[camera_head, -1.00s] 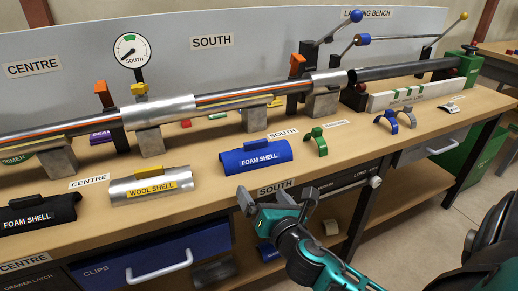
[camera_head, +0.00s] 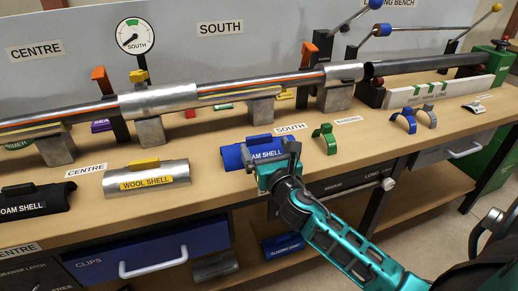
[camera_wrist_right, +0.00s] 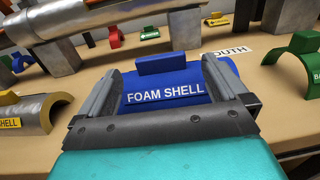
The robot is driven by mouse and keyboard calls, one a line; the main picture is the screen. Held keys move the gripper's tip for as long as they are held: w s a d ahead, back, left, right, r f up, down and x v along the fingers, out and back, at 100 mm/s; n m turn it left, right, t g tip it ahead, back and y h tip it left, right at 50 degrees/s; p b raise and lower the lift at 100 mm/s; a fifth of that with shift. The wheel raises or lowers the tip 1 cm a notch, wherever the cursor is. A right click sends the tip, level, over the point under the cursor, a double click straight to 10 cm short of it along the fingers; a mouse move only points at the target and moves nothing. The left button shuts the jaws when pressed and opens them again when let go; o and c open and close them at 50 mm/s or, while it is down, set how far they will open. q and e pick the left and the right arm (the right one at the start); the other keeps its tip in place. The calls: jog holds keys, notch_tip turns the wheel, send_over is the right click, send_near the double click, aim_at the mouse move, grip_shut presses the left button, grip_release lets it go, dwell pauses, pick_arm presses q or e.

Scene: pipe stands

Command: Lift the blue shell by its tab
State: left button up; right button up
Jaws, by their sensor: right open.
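The blue foam shell (camera_head: 236,157) lies on the bench top below the SOUTH label, with a raised blue tab (camera_head: 259,140) on its top. My right gripper (camera_head: 272,152) is in front of and over the shell's right part and hides some of its lettering. In the right wrist view the shell (camera_wrist_right: 165,95) and its tab (camera_wrist_right: 161,63) show between the two open fingers (camera_wrist_right: 168,85). The tab is beyond the fingertips, and nothing is gripped. My left gripper is not in view.
A silver wool shell (camera_head: 147,180) with a yellow tab and a black foam shell (camera_head: 35,200) lie to the left. A green clip (camera_head: 325,138) stands to the right. The long pipe (camera_head: 230,97) on stands runs behind. Bare bench top lies around the blue shell.

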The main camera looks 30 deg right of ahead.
aim_at(259, 136)
jog(key=shift+b+x, duration=0.45)
jog(key=shift+x, duration=2.6)
jog(key=c, duration=1)
